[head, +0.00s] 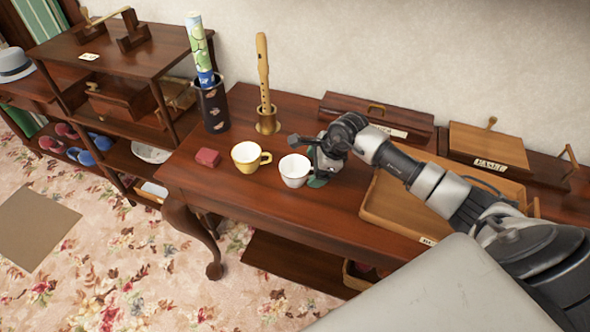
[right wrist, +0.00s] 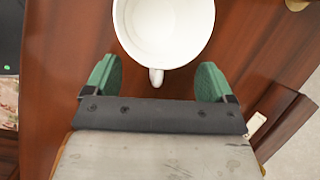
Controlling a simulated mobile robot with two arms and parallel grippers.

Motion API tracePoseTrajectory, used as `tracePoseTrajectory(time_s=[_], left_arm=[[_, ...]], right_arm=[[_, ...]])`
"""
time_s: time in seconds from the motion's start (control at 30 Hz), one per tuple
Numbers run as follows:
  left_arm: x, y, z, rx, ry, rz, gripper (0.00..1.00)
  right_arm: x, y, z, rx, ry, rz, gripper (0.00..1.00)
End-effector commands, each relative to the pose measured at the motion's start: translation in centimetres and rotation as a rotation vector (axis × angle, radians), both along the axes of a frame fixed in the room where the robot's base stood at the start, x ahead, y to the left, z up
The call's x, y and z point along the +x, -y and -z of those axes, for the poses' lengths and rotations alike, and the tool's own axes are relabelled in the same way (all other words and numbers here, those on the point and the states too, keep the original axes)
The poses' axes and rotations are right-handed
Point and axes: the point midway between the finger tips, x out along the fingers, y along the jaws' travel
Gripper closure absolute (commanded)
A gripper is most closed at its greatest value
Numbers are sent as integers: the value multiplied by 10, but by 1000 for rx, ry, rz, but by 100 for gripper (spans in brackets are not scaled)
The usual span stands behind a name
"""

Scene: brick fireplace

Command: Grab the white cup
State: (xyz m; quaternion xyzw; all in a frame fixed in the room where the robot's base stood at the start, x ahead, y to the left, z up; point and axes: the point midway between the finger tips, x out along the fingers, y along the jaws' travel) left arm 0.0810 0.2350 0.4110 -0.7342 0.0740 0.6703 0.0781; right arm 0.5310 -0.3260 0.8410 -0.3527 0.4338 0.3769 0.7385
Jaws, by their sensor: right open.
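The white cup (head: 295,170) stands upright on the dark wooden table (head: 330,222), right of a yellow cup (head: 249,157). My right gripper (head: 316,168) is at the right side of the white cup. In the right wrist view the white cup (right wrist: 164,30) is seen from above and looks empty, with its handle pointing toward the gripper. The green fingertips of my right gripper (right wrist: 158,82) are open, with the handle between and just ahead of them. My left gripper is not in view.
A small red box (head: 207,158), a dark vase with a rolled print (head: 213,108) and a recorder in a brass holder (head: 267,122) stand left and behind. A wooden tray (head: 400,205) lies right, under my right arm. Bare tabletop lies in front of the cups.

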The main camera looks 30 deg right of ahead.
Motion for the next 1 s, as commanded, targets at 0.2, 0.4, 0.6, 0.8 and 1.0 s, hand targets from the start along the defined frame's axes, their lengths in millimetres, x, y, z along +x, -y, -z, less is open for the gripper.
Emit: tracePoseTrajectory(time_s=[0.2, 0.4, 0.6, 0.8, 1.0], left_arm=[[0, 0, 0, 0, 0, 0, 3], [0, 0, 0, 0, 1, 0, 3], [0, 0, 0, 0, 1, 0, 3], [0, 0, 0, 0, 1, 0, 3], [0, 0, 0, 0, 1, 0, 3]], right_arm=[[1, 0, 2, 0, 1, 0, 15], [0, 0, 2, 0, 0, 0, 43], [0, 0, 2, 0, 0, 0, 73], [0, 0, 2, 0, 0, 0, 100], [1, 0, 1, 0, 1, 0, 100]])
